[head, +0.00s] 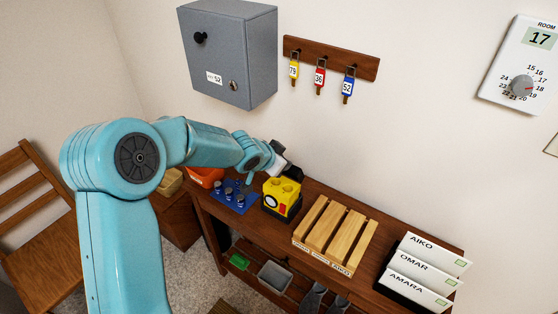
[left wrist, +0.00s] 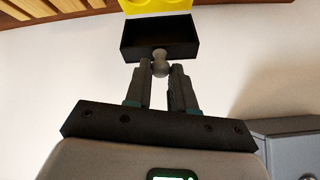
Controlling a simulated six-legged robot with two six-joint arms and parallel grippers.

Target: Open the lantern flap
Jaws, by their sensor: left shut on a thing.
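The lantern (head: 284,187) is a yellow block with round bumps on top and a black lower part, on the wooden shelf. In the left wrist view its yellow top (left wrist: 158,5) shows at the upper edge, with a black box-like part (left wrist: 160,38) below it. A small grey rounded knob (left wrist: 160,60) sits at the edge of that black part. My left gripper (left wrist: 161,72) is shut on the knob, one finger on each side. In the head view my left gripper (head: 284,170) is at the lantern's back left, partly hidden. How far the flap is open cannot be told. My right gripper is out of view.
Left of the lantern are a blue board with pegs (head: 236,196) and an orange bin (head: 205,177). A slatted wooden rack (head: 334,234) and name cards (head: 417,263) stand to the right. A grey cabinet (head: 232,58) and key rack (head: 330,58) hang above.

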